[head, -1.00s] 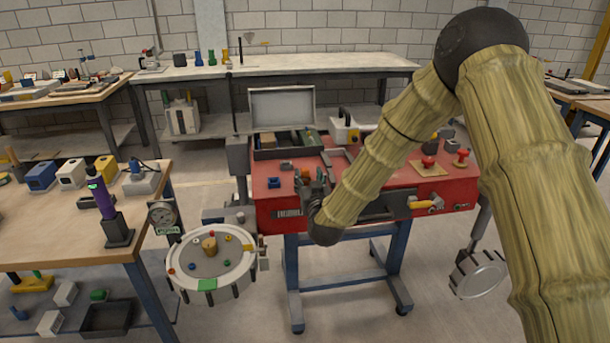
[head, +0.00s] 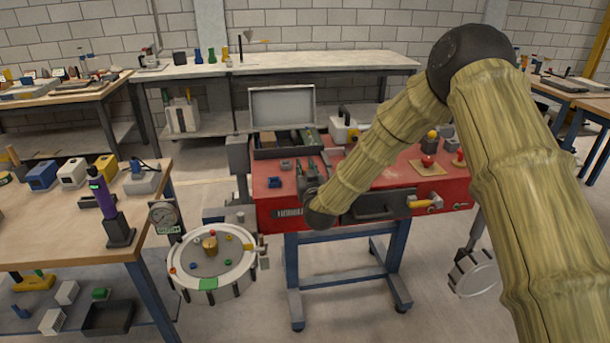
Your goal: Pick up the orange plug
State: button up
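My gripper (head: 311,170) is over the left part of the red workbench top (head: 262,190), reaching in from the right. Its dark fingers point away from the camera, and I cannot tell whether they are apart or closed. The orange plug is not visible now; the gripper covers the spot where an orange piece showed earlier. I cannot tell whether the gripper touches it.
A small blue block (head: 274,182) and a small dark piece (head: 286,166) lie left of the gripper. An open case (head: 282,105) stands behind. Red knobs (head: 428,161) are to the right.

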aim_at(305, 168)
grip_shut()
jog(key=shift+r, duration=0.1)
jog(key=shift+r, duration=0.6)
notch_tip(305, 168, up, 2)
jog(key=shift+b, duration=0.3)
jog(key=s+a+r, duration=0.1)
jog(key=s+r, duration=0.2)
jog(key=s, duration=1.3)
jog(key=shift+a+r+b, duration=0.15)
jog(key=shift+b, duration=0.2)
jog(key=shift+r, duration=0.15)
